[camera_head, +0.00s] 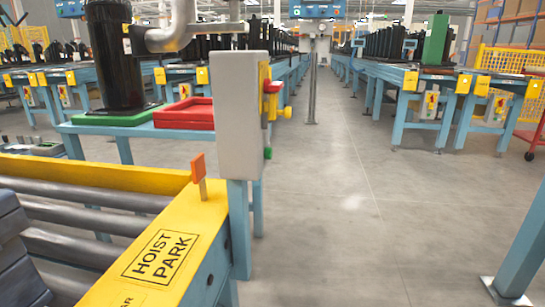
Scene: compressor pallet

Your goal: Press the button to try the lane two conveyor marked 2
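A grey control box (241,115) stands on a blue post just left of the middle, close to me. I see it from the side. A red and yellow part (271,88) and a green button (267,153) stick out from its right face. No mark 2 is legible on it. Smaller grey boxes with red and yellow parts hang on the conveyor legs farther off, one at the right (430,105) and another beside it (497,108). Their marks are too small to read. My gripper is not in view.
A yellow-edged roller conveyor labelled HOIST PARK (160,255) fills the lower left, with an orange tab (198,172) standing on its rim. A red tray (184,113) and a tall black cylinder (117,55) stand behind. The grey floor aisle (340,210) is clear. A blue post (525,250) stands lower right.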

